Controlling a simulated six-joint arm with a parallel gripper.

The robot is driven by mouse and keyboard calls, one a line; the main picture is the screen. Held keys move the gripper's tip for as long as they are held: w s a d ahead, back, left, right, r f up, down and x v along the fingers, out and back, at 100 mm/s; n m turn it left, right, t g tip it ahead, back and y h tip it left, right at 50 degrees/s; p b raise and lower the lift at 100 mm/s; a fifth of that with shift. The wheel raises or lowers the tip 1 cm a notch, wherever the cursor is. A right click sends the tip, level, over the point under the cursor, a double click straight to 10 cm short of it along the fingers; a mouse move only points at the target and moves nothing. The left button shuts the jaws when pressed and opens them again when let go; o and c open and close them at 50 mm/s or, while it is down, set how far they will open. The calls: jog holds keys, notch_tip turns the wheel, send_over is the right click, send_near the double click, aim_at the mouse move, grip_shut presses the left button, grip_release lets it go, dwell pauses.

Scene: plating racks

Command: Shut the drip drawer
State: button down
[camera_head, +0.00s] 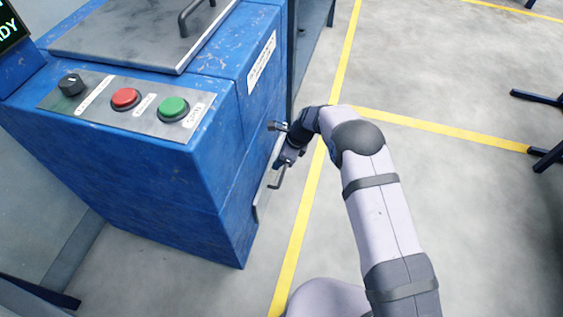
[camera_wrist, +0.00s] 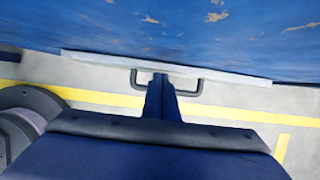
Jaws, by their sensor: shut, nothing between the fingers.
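The drip drawer (camera_head: 261,196) is low in the right side of the blue machine, with a grey front and a dark bar handle (camera_head: 278,179). In the wrist view its front (camera_wrist: 100,57) is a thin grey strip along the blue wall, and the handle (camera_wrist: 199,86) sticks out from it. No clear gap shows between front and machine; I cannot tell whether it is fully in. My gripper (camera_head: 278,164) is shut and empty at the handle. In the wrist view its fingertips (camera_wrist: 160,77) overlap the handle's middle; I cannot tell whether they touch it.
The blue machine (camera_head: 235,150) carries a red button (camera_head: 126,98), a green button (camera_head: 173,108) and a knob (camera_head: 71,84) on top, beside a grey lid (camera_head: 140,35). Yellow-lined floor (camera_head: 420,190) lies open to the right. Dark stand legs (camera_head: 540,98) show at the right edge.

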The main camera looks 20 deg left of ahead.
jog(key=shift+a+r, duration=0.2)
jog(key=shift+a, duration=0.15)
jog(key=d+r+p, duration=0.4)
jog(key=d+r, duration=0.4)
jog(key=r, duration=0.1)
jog(key=shift+d+p, duration=0.25)
jog(key=shift+p, duration=0.15)
